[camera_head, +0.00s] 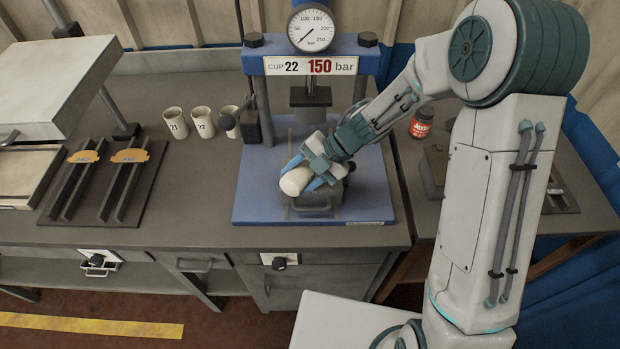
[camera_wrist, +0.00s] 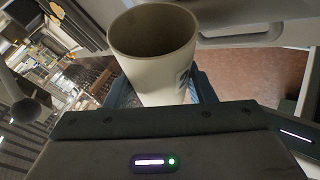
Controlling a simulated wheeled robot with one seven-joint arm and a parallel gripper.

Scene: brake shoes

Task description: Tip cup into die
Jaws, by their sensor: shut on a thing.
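My gripper (camera_head: 316,160) is shut on a white cup (camera_head: 296,181). In the head view the cup is tilted well over, its base end toward the camera, low over the front of the blue press. In the wrist view the cup (camera_wrist: 155,50) sits between the blue fingers, and its open mouth looks dark inside; I cannot tell what is in it. The grey die (camera_head: 317,205) stands on the blue press base (camera_head: 262,205), below and behind the cup and fingers. The cup and my gripper hide the top of the die.
Cups marked 21 (camera_head: 175,124) and 22 (camera_head: 203,123), with another cup (camera_head: 229,120), stand left of the press. The press ram (camera_head: 311,98) hangs behind my gripper. A sign reads cup 22, 150 bar. A red jar (camera_head: 421,123) stands right. Rails (camera_head: 122,183) are left.

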